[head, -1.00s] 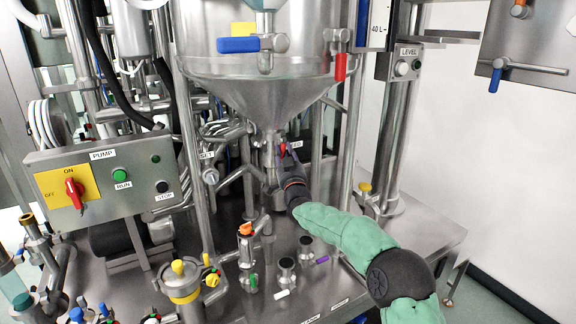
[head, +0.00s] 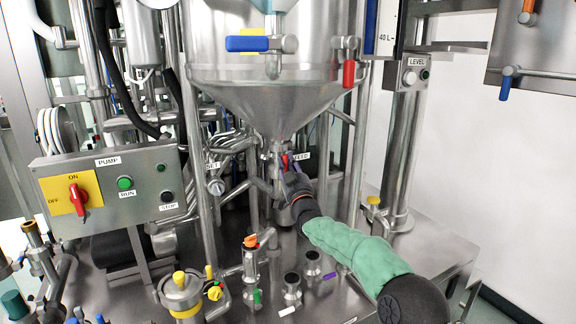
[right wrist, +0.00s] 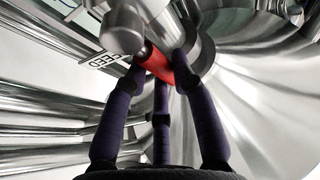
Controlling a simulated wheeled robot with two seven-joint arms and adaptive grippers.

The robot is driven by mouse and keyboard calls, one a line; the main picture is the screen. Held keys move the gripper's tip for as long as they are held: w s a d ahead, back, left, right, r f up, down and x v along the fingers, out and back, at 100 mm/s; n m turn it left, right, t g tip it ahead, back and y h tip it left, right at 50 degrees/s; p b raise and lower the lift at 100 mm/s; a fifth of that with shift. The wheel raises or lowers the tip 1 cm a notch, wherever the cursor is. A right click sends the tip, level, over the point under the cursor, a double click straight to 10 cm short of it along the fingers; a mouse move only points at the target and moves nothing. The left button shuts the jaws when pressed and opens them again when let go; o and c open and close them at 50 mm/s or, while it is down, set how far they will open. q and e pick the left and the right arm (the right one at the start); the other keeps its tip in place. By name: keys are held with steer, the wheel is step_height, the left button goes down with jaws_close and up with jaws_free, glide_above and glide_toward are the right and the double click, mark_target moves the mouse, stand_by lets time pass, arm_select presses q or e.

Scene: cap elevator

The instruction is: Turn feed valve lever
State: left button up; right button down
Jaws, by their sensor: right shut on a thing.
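The feed valve lever, a short red handle (head: 285,161), is under the cone of the steel hopper, beside the FEED label (head: 301,156). My right gripper (head: 288,172) is at the lever, coming from the lower right, and its dark fingers hide part of it. In the right wrist view the red lever (right wrist: 156,62) lies between the fingertips of my right gripper (right wrist: 158,78), which are shut on it. A round steel valve part stands just above the lever there. My left gripper is not in view.
The steel hopper (head: 270,100) is directly above the gripper. A vertical steel post (head: 203,200) stands to its left and the pump control box (head: 110,183) farther left. Small fittings stand on the steel deck (head: 420,248) below. Open room lies to the right.

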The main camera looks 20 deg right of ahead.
steer(key=c, duration=1)
jaws_free()
steer(key=shift+f, duration=0.2)
steer(key=shift+r, duration=0.1)
steer(key=v, duration=1.2)
